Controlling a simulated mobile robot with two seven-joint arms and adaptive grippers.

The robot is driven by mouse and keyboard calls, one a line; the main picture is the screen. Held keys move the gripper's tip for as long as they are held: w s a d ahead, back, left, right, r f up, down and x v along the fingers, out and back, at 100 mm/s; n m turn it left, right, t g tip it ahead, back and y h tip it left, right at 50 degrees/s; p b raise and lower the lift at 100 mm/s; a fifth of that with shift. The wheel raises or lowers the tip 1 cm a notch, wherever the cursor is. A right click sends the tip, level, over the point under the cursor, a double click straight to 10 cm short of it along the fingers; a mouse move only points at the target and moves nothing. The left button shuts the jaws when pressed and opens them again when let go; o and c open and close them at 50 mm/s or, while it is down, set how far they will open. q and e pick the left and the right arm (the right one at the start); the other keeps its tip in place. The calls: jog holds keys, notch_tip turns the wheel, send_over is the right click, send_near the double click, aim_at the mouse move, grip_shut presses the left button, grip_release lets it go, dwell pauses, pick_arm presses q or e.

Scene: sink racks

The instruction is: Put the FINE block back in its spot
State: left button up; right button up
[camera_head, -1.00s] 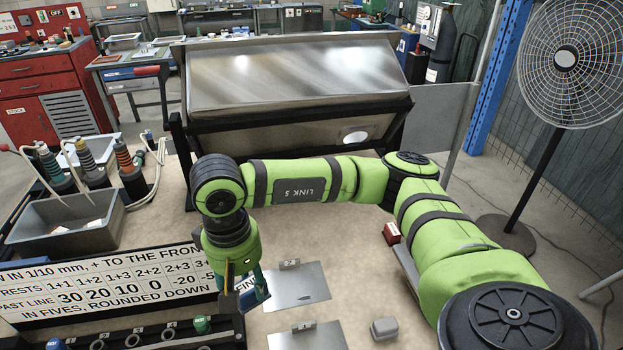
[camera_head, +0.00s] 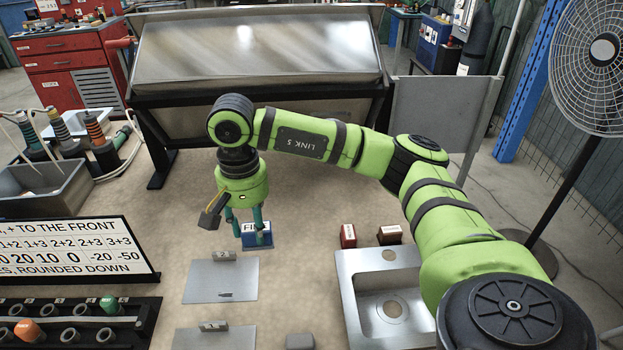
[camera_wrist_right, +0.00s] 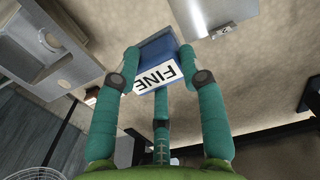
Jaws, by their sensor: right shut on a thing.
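The FINE block (camera_head: 258,241) is blue with a white label on top. It is in my right gripper (camera_head: 246,222), behind the metal plate marked 2. In the wrist view the teal fingers of the gripper (camera_wrist_right: 162,80) are shut around the block (camera_wrist_right: 155,48), with the FINE label facing the camera. I cannot tell whether its underside touches the table. A red block (camera_head: 348,236) and a brown block (camera_head: 390,235) with pale labels stand to its right, behind the sink. My left gripper is not in view.
A steel sink tray (camera_head: 357,300) lies at right front. Plate 2 (camera_head: 220,283) and plate 1 (camera_head: 215,338) lie in front of the gripper, with a small grey block (camera_head: 300,341) beside plate 1. A rack (camera_head: 135,325) and number board (camera_head: 130,225) are at left. The table between the FINE and red blocks is clear.

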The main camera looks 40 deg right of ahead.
jog(key=w+d+f+m+b, duration=0.2)
jog(key=d+f+m+b, duration=0.4)
jog(key=d, duration=0.3)
jog(key=w+d+f+m+b, duration=0.3)
jog(key=d+m+b, duration=0.4)
jog(key=d+m, duration=0.1)
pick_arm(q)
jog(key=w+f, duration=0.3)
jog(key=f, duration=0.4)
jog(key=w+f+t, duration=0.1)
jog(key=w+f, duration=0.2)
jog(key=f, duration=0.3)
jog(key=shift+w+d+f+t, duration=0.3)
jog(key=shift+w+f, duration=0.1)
pick_arm(e)
jog(key=shift+s+d+f, duration=0.1)
jog(key=shift+s+f, duration=0.05)
jog(key=shift+f, duration=2.3)
jog(key=shift+s+d+f, duration=0.1)
jog(key=shift+f, duration=2.35)
jog(key=shift+f, duration=0.1)
jog(key=o, duration=1.2)
jog(key=shift+f, duration=0.1)
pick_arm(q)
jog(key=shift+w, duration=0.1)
